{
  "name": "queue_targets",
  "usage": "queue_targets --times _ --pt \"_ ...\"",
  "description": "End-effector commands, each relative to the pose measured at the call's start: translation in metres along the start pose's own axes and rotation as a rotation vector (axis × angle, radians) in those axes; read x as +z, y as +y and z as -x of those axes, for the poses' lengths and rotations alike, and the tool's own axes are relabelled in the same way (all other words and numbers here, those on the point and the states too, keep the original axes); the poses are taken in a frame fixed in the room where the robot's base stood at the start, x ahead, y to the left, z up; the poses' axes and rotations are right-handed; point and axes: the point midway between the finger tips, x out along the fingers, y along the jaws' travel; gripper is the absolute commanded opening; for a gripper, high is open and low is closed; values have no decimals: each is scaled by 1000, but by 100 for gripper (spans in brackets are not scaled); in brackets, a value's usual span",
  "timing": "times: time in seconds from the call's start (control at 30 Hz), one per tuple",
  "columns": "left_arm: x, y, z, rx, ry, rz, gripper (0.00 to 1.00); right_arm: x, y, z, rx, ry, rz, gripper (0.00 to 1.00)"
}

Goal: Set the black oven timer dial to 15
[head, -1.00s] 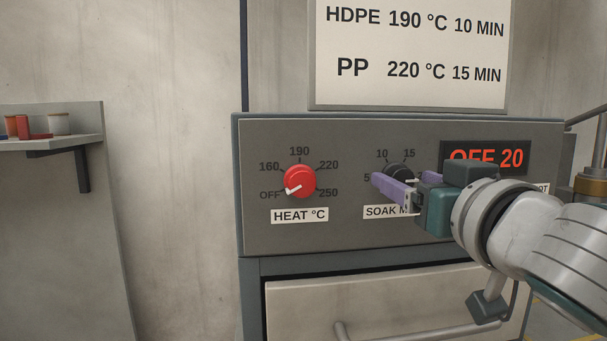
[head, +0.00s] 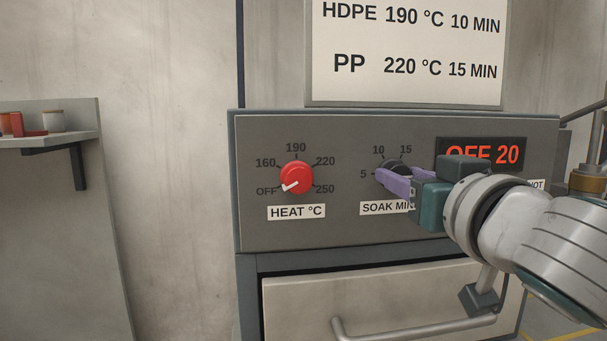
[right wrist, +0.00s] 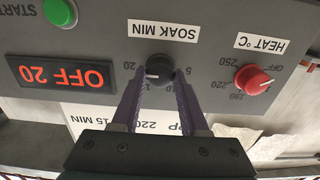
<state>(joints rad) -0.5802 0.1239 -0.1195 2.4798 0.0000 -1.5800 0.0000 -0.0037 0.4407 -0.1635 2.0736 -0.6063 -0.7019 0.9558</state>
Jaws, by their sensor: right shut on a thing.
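The black dial (head: 398,166) labelled SOAK MIN sits on the grey oven panel, partly hidden by my right gripper (head: 394,180). The marks 5, 10 and 15 show around it. In the right wrist view, upside down, the dial (right wrist: 159,66) is between the two purple fingers of my right gripper (right wrist: 159,80), which is shut on it. Its small white pointer mark seems to face the 20 side. The red display (head: 483,154) reads OFF 20, partly covered by the gripper in the head view. My left gripper is out of view.
The red HEAT dial (head: 297,178) is left of the black dial and points at OFF. A green START button (right wrist: 60,12) shows in the right wrist view. A drawer handle (head: 410,328) juts out below the panel. A shelf (head: 60,140) is far left.

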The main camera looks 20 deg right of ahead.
Motion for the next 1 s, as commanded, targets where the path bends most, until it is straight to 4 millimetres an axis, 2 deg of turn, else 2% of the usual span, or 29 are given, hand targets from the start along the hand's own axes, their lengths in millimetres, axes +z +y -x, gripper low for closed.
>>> queue_targets --times 0.47,0.67,1.0 --pt "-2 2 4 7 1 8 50 -1 0 0 -1 0 66 0" --pt "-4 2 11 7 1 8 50 -2 -1 0 0 0 198 0" --pt "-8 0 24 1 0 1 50 -2 -1 0 0 0 516 0"
